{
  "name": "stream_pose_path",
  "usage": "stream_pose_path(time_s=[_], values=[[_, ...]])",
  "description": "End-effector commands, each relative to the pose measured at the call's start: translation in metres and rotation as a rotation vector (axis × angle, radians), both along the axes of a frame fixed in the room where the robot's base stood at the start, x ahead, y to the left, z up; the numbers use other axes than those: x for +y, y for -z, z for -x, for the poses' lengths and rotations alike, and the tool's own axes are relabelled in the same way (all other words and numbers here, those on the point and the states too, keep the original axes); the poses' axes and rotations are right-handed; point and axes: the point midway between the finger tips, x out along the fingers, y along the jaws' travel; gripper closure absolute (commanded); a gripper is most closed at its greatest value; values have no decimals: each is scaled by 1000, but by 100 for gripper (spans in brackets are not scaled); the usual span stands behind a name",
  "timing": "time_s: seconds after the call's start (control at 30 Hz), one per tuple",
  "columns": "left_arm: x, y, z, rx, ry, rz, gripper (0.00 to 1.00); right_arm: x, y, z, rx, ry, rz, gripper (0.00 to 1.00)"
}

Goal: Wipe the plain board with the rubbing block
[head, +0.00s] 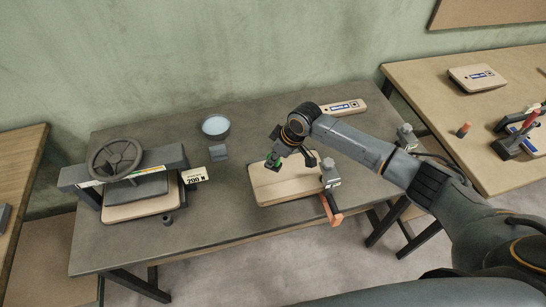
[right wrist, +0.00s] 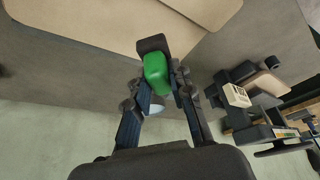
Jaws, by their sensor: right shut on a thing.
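The plain board (head: 290,184) is a pale tan board lying on the grey table, with a clamp (head: 330,175) at its right side. My right gripper (head: 275,157) is over the board's far left corner, shut on the green rubbing block (head: 271,163). In the right wrist view the green block (right wrist: 156,72) sits between the fingers, close to the board (right wrist: 95,28) edge. I cannot tell whether the block touches the board. My left gripper is not in view.
A press with a handwheel (head: 115,158) stands at the left of the table (head: 235,220), with a board under it. A round dish (head: 215,126) and a small grey block (head: 218,153) are behind. A labelled board (head: 342,107) lies at the back right.

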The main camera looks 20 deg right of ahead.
Motion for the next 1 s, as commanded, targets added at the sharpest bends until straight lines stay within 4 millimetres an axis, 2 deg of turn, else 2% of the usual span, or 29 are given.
stream_pose_path(time_s=[0.03,0.4,1.0], values=[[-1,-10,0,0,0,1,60,1,-10,0,0,1,-2,100],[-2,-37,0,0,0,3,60,2,-39,-1,0,7,-1,100],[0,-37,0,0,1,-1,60,2,-38,-1,0,7,-1,100]])
